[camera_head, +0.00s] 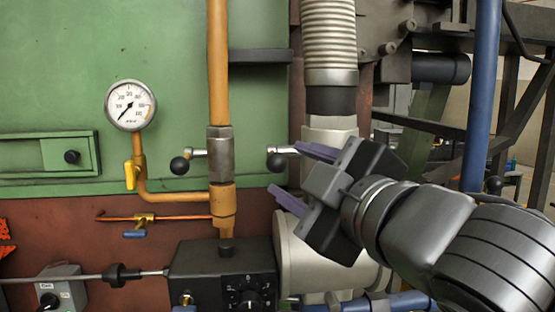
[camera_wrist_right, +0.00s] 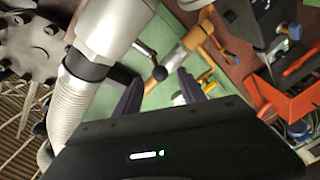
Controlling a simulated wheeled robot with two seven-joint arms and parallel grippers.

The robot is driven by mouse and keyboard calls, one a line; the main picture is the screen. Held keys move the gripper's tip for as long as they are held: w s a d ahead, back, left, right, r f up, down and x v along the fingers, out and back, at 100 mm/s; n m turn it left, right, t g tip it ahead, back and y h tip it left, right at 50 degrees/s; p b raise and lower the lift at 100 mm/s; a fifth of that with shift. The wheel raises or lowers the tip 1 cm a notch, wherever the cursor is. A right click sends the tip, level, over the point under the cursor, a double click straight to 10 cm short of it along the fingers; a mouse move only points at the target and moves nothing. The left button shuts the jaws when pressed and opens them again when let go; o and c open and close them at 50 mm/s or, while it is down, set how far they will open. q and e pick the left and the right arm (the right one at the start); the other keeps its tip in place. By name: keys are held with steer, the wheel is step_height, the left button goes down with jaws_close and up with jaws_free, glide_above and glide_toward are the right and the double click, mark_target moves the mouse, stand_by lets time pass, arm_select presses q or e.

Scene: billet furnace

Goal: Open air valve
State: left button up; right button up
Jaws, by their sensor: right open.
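The air valve is on the thick pale pipe (camera_head: 330,131) below a ribbed hose. Its lever (camera_head: 285,151) is a short silver rod that points left and ends in a black ball knob (camera_head: 275,163). My right gripper (camera_head: 298,176) is open, with its purple fingers pointing left, just right of and below the knob in the head view. In the right wrist view the knob (camera_wrist_right: 160,73) shows between and beyond the two dark fingertips (camera_wrist_right: 160,86), and the lever rod (camera_wrist_right: 144,49) runs to the pale pipe (camera_wrist_right: 115,25). Nothing is in the jaws. My left gripper is not in view.
A similar lever with a black knob (camera_head: 179,165) is on the orange gas pipe (camera_head: 218,70) to the left. A pressure gauge (camera_head: 130,105) and a yellow handle (camera_head: 131,174) are farther left. A black box (camera_head: 222,275) is below. A blue post (camera_head: 482,95) stands right.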

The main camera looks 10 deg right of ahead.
mark_target(283, 167)
steer(key=p+x, duration=0.1)
steer(key=x, duration=0.4)
steer(key=shift+w+a, duration=0.1)
steer(key=shift+w, duration=0.25)
steer(key=shift+c, duration=0.6)
jaws_close()
stand_by(0.5)
